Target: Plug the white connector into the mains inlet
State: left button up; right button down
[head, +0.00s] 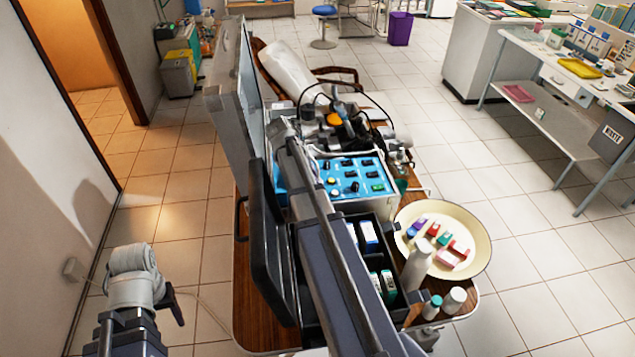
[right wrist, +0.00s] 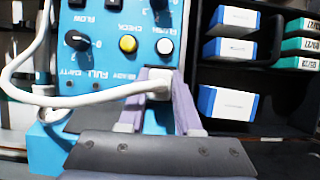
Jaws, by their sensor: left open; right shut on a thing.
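In the right wrist view, my right gripper (right wrist: 160,100) is shut on the white connector (right wrist: 158,74), between two pale purple fingers. The connector is in front of the lower part of the blue control panel (right wrist: 105,20). Its white cable (right wrist: 90,97) runs off to the left and loops upward. I cannot make out the mains inlet, nor whether the connector touches the panel. In the head view the right gripper is hidden along my arm, close to the blue unit (head: 350,178). My left gripper (head: 135,272) is open and empty at the lower left, away from the cart.
A wooden-topped cart (head: 265,335) carries the unit, an open black case (head: 268,235) with small boxes, and a cream bowl (head: 480,225) of coloured items. White bottles stand beside the bowl.

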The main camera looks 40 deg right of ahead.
jog(key=shift+f+b, duration=0.4)
dwell(0.5)
jog(key=c, duration=0.7)
grip_release()
jog(key=shift+o, duration=0.9)
jog(key=shift+a, duration=0.1)
jog(key=shift+s, duration=0.1)
jog(key=p+v, duration=0.7)
jog(key=v, duration=0.1)
